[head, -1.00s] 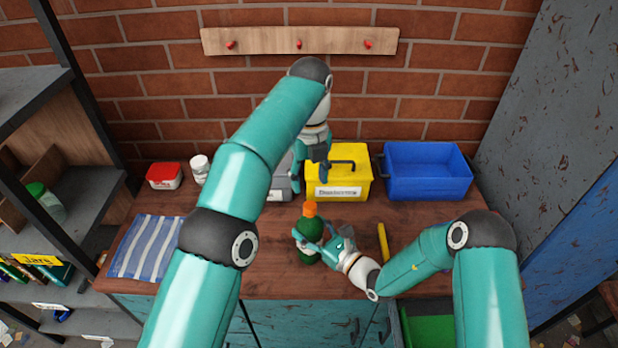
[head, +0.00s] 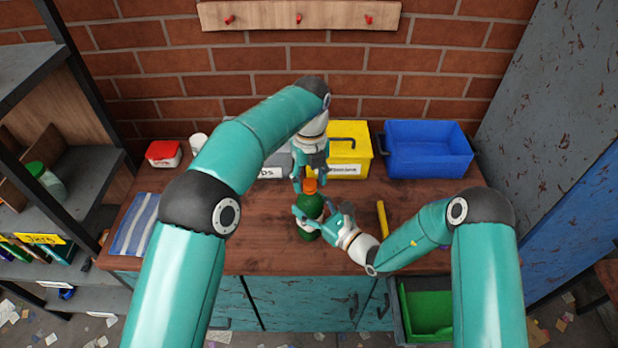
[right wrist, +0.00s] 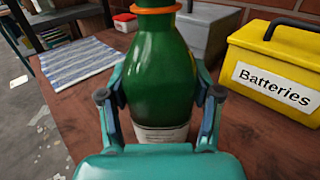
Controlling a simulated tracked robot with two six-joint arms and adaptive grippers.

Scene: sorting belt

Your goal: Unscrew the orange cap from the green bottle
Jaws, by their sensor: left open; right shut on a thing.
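The green bottle (head: 309,212) stands upright on the wooden bench in the head view, with the orange cap (head: 310,186) on its top. My right gripper (head: 312,220) is shut on the bottle's body from the right, one finger on each side. My left gripper (head: 309,184) points down from above, open, with its fingertips at the height of the cap. I cannot tell whether they touch it.
A yellow batteries box (right wrist: 275,75), a blue bin (head: 428,150) and a grey box (head: 272,160) stand at the back. A striped cloth (head: 134,224) lies at the left. A yellow stick-like thing (head: 382,218) lies right of the bottle. A green bin (head: 428,312) is below the front edge.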

